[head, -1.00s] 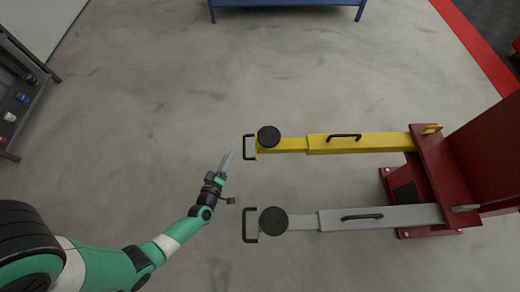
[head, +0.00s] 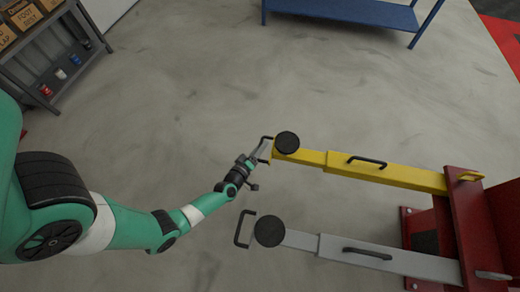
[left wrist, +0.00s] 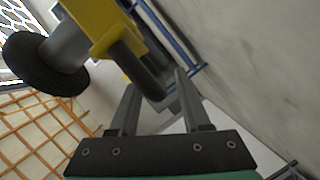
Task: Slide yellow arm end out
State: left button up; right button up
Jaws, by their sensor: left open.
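The yellow arm (head: 395,174) reaches left from the red post, with a black round pad (head: 286,142) near its free end. A black end handle (head: 267,138) sticks out at that end. My left gripper (head: 261,152) is at this handle, fingers open. In the left wrist view the black handle (left wrist: 138,68) shows between the tips of the two open fingers (left wrist: 156,88), below the yellow arm end (left wrist: 95,25). I cannot tell whether a finger touches it. My right gripper is not in view.
A grey arm (head: 390,261) with its own pad and end handle (head: 243,229) lies parallel, nearer me. The red post (head: 468,225) carries both arms. A blue bench (head: 340,12) stands at the back and a shelf (head: 50,50) at upper left. The floor between is clear.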

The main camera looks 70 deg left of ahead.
pick_arm(q)
grip_shut()
dwell(1.4)
